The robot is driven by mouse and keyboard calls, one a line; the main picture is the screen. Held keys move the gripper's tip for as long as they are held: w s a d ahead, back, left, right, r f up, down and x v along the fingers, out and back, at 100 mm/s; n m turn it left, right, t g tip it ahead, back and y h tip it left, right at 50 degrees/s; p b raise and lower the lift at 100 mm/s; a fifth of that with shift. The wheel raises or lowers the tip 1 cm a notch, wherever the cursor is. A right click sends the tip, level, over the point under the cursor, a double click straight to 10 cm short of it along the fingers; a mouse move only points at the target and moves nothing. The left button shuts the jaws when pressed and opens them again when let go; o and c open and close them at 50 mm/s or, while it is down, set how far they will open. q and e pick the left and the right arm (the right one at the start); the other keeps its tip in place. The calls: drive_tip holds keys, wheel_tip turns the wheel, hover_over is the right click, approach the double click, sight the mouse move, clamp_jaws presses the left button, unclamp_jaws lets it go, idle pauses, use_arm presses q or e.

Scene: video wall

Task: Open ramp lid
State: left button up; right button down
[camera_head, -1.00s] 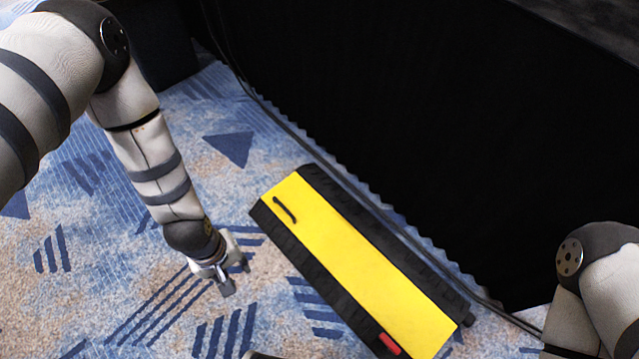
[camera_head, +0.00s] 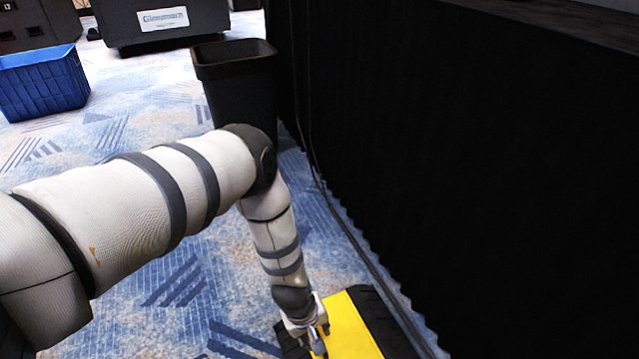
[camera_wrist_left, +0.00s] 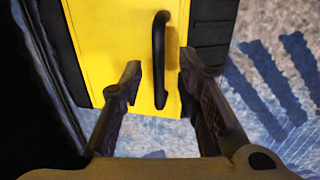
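The cable ramp has a yellow lid (camera_head: 352,327) between black ribbed sides and lies on the carpet at the bottom of the head view, its near part cut off by the frame. My left gripper (camera_head: 316,343) is over the ramp's left side. In the left wrist view, the yellow lid (camera_wrist_left: 103,48) carries a black handle (camera_wrist_left: 158,60). My left gripper (camera_wrist_left: 160,95) is open, with one finger on each side of the handle's lower end; contact cannot be told. The right gripper is out of view.
A black curtain (camera_head: 480,170) hangs along the right, with a cable (camera_head: 335,205) on the floor at its foot. A black bin (camera_head: 238,85) stands behind my left arm. A blue crate (camera_head: 42,85) and dark cases (camera_head: 160,20) are farther back.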

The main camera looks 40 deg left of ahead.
use_arm(q)
drive_tip(key=shift+w+f, duration=0.1)
drive_tip(key=shift+f, duration=0.1)
clamp_jaws()
